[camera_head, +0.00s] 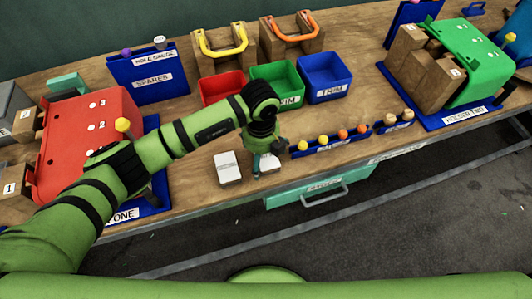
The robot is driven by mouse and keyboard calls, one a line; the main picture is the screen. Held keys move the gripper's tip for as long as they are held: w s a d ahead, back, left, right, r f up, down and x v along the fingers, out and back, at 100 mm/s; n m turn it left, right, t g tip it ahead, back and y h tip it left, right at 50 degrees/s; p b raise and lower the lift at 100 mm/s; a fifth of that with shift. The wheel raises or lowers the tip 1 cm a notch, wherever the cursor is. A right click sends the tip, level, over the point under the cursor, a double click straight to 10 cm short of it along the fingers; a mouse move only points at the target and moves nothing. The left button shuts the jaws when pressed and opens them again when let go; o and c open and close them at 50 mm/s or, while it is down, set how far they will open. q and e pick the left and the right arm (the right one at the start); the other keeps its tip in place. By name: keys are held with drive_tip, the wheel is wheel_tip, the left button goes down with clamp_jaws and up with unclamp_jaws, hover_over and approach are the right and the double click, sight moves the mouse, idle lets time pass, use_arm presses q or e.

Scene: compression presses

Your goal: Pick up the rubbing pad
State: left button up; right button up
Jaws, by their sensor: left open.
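Two small white pads lie on the wooden bench near its front edge. The left white pad (229,168) is in plain view. The right white pad (270,166) is partly hidden by my left gripper. I cannot tell from their look which one is the rubbing pad. My left gripper (266,159) points down over the right pad, with its fingers apart. Whether the fingers touch that pad is unclear. My right gripper is out of view.
Red (222,88), green (277,84) and blue (324,77) bins stand behind the gripper. A rack of coloured knobs (336,139) is to its right. A red press (88,135) is at left, a green press (470,60) at right. A drawer (318,187) hangs below the front edge.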

use_arm(q)
drive_tip(key=shift+f, duration=0.2)
drive_tip(key=c, duration=1.1)
wheel_tip(320, 180, up, 4)
drive_tip(key=shift+w+f+b, duration=0.1)
drive_tip(key=shift+f+b, duration=0.05)
drive_tip(key=shift+b, duration=0.85)
drive_tip(key=w+d+r+b, duration=0.1)
drive_tip(key=d+r, duration=0.1)
drive_tip(key=d, duration=0.1)
drive_tip(key=w+d+r+b, duration=0.2)
drive_tip(key=d, duration=0.1)
drive_tip(key=w+d+r+b, duration=0.1)
drive_tip(key=d+r+b, duration=0.1)
drive_tip(key=d, duration=0.1)
drive_tip(key=shift+w+d+r, duration=0.25)
drive_tip(key=shift+w+d, duration=0.05)
drive_tip(key=shift+w, duration=0.1)
drive_tip(key=shift+c, duration=0.2)
drive_tip(key=shift+w+d+r, duration=0.25)
drive_tip(key=shift+d+r, duration=0.2)
